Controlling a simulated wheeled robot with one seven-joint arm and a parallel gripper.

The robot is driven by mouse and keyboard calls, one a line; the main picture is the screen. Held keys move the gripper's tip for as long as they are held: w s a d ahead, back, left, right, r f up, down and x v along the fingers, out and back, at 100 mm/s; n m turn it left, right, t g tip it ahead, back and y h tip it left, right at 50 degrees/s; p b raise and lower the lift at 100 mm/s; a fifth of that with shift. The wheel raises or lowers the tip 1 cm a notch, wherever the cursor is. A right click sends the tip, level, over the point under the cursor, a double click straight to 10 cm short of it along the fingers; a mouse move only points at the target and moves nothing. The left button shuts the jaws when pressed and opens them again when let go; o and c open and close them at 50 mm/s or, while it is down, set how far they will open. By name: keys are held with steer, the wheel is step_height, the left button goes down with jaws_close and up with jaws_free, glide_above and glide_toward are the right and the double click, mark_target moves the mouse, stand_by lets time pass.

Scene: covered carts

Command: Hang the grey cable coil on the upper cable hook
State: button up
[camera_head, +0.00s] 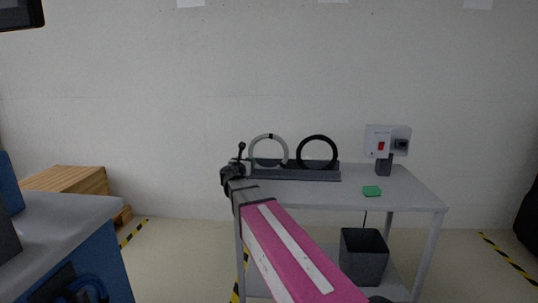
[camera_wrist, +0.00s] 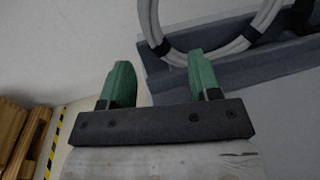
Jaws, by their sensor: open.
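The grey cable coil (camera_head: 251,152) stands upright in a dark grey rack (camera_head: 310,176) at the back left of the table. In the wrist view, the lower part of the coil (camera_wrist: 148,20) shows at top right, with dark bands around it. My gripper (camera_wrist: 160,74) is open, with two green fingers and nothing between them. Its right finger overlaps the rack's near edge in the picture, just below the coil; I cannot tell if they touch. In the head view, my gripper is at the table's left end, left of the coil. I cannot make out the upper cable hook.
A black coil (camera_head: 317,137) stands right of the grey one. A bin (camera_head: 363,262) stands below. A blue cart (camera_head: 100,255) with blue cable is at left.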

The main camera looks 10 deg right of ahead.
mark_target(250, 155)
steer(key=x, duration=0.8)
steer(key=shift+w+a+r, duration=0.1)
steer(key=shift+w+a, duration=0.05)
steer(key=shift+w, duration=0.2)
jaws_close()
